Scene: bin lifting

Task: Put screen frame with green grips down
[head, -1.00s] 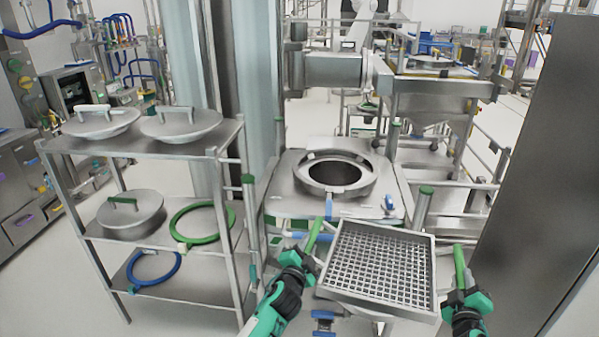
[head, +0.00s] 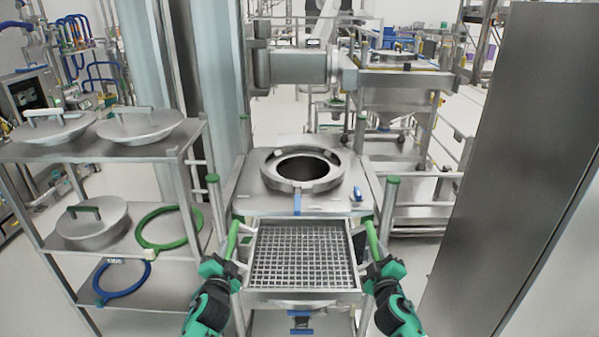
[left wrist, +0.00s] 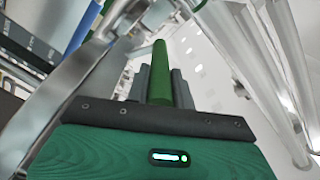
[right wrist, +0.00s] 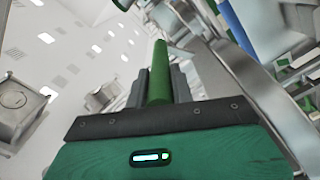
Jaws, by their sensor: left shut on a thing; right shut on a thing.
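The screen frame (head: 303,257) is a square steel frame with a wire mesh and a green grip on each side. In the head view it is at the lower middle, in front of the steel station with the round opening (head: 303,170). My left gripper (head: 229,250) is shut on the left green grip (head: 232,238). It also shows in the left wrist view, with the grip (left wrist: 160,75) between its fingers. My right gripper (head: 377,252) is shut on the right green grip (head: 373,240), also seen in the right wrist view (right wrist: 159,75). Whether the frame touches anything beneath is hidden.
A steel shelf rack (head: 110,160) at the left holds lids, a green ring (head: 168,228) and a blue ring (head: 122,281). A tall grey panel (head: 500,150) stands at the right. Green-capped posts (head: 389,205) flank the station.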

